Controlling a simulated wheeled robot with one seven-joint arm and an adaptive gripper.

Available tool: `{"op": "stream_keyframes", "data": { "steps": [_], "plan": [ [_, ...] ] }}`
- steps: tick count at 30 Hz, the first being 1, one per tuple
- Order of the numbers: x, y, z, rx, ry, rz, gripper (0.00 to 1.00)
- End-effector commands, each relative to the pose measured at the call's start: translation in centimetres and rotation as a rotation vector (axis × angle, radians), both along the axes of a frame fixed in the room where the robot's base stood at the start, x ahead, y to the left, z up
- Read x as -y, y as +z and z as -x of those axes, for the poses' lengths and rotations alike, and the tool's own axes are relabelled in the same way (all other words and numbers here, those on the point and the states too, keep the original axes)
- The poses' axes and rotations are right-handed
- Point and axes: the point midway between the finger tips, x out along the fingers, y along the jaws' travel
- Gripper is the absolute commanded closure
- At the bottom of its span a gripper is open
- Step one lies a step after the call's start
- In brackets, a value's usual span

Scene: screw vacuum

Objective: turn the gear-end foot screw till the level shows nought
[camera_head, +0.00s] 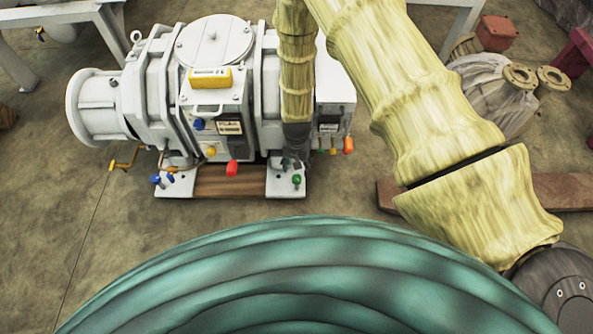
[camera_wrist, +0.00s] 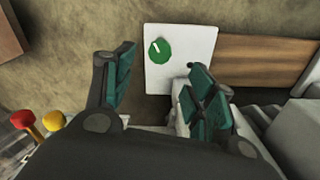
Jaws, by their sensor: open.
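A green foot screw (camera_head: 296,180) stands on a white foot plate (camera_head: 285,190) below the right part of the white pump (camera_head: 215,45). In the wrist view the green screw (camera_wrist: 160,51) has a white mark on its round top. A blue foot screw (camera_head: 156,180) is on the left foot plate. I cannot tell which is the gear end. A yellow level (camera_head: 210,77) sits on the pump's top; its reading is too small to make out. My gripper (camera_head: 293,162) is just above the green screw. In the wrist view its teal-padded fingers (camera_wrist: 160,66) are apart, with nothing between them touching.
A wooden beam (camera_head: 230,181) lies between the foot plates.

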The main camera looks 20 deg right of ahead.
Motion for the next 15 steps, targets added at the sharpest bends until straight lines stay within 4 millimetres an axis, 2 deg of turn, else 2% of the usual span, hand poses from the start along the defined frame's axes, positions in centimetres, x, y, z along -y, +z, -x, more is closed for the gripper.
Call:
{"op": "stream_keyframes", "data": {
  "steps": [6, 15],
  "plan": [
    [0.0, 2.6, 0.0, 0.000, 0.000, 0.000, 0.44],
    [0.0, 3.8, 0.0, -0.001, 0.000, -0.001, 0.44]
  ]
}}
